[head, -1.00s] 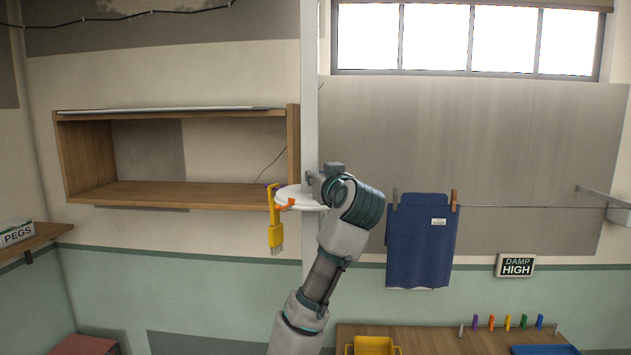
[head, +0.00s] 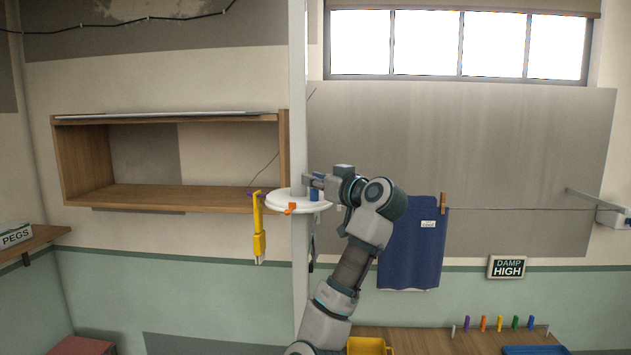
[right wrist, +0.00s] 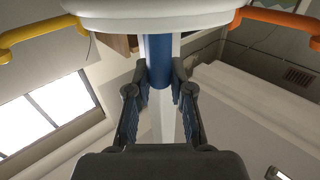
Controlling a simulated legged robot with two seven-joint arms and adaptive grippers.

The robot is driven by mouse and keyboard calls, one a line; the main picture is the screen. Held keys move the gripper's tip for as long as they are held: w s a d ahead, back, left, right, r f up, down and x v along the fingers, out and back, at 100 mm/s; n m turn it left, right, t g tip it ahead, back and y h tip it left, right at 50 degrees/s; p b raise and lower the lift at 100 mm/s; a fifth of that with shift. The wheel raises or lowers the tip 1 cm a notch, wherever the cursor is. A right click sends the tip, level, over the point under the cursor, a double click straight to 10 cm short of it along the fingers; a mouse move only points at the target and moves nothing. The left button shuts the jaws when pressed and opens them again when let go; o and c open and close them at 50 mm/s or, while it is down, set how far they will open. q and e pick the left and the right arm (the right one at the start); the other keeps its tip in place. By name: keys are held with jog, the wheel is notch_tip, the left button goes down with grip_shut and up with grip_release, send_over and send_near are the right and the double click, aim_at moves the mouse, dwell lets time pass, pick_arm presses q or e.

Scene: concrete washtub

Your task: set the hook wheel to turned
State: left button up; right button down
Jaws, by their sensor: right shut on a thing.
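A blue upright handle (head: 315,187) stands at the disc's right side. My right gripper (head: 313,184) reaches in from the right and is shut on the blue handle. The right wrist view shows the fingers (right wrist: 160,92) around the blue handle (right wrist: 158,60), beside the white disc (right wrist: 155,12). My left gripper is out of view.
The post (head: 298,90) stands in front of a wooden wall shelf (head: 180,197). A blue cloth (head: 410,250) hangs from a line to the right, behind my arm. A wooden table (head: 430,340) with a yellow bin (head: 368,346) and several coloured pegs is below.

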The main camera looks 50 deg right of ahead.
jog(key=c, duration=1)
grip_release()
jog(key=shift+w, duration=0.2)
jog(key=shift+w+d+f, duration=0.15)
jog(key=shift+w+d, duration=0.05)
jog(key=shift+w, duration=0.05)
jog(key=shift+s, duration=0.3)
jog(key=s, duration=0.3)
jog(key=s+a, duration=0.1)
jog(key=s, duration=0.7)
jog(key=shift+s+a+f, duration=0.1)
jog(key=shift+a, duration=0.2)
